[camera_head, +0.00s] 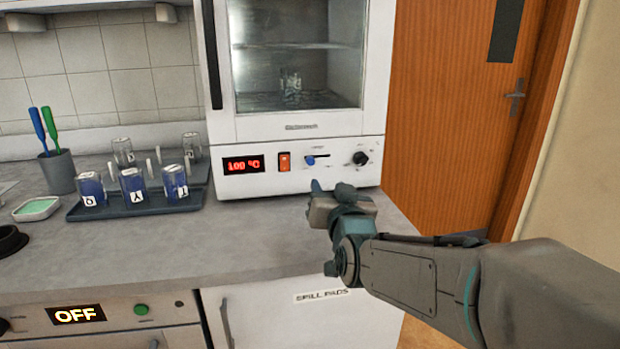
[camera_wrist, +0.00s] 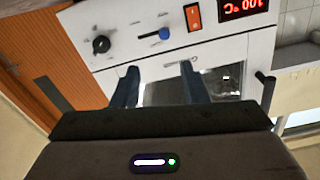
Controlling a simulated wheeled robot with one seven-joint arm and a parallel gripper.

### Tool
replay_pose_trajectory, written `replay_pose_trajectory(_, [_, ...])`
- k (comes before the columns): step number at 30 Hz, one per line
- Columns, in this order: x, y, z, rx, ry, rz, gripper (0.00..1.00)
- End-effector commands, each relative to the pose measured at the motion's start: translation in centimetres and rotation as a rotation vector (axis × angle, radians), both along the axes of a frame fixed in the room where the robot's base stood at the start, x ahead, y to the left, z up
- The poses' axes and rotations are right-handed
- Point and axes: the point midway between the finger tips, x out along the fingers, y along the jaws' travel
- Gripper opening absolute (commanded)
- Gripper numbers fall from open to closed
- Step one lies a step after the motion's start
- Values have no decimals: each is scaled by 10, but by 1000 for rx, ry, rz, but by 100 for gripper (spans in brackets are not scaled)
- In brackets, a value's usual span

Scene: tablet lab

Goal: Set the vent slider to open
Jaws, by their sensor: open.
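The vent slider is a blue knob (camera_head: 310,160) at the left end of a short dark slot on the white oven's front panel (camera_head: 335,180). The wrist view is upside down, and there the blue knob (camera_wrist: 164,33) sits at the right end of its slot. My gripper (camera_head: 317,187) is in front of the panel, a little below the slider. In the wrist view my gripper's (camera_wrist: 158,72) two dark fingers are spread apart with nothing between them. The knob lies beyond the fingertips, apart from them. The slider's labels are too small to read.
The panel also carries a red display (camera_head: 244,163), an orange switch (camera_head: 284,162) and a black dial (camera_head: 359,158). A tray (camera_head: 130,208) of labelled jars stands left on the grey counter (camera_head: 240,240). The counter before the oven is clear. A wooden door (camera_head: 440,100) is at right.

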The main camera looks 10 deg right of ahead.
Motion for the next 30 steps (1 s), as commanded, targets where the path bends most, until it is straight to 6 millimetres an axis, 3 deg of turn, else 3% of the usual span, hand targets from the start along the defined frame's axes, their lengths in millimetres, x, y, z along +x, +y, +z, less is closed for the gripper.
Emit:
replay_pose_trajectory(8, [32,10,0,-3,3,18,41])
replay_pose_trajectory(24, [115,7,0,-2,3,13,41])
replay_pose_trajectory(30, [131,6,1,-1,2,12,41])
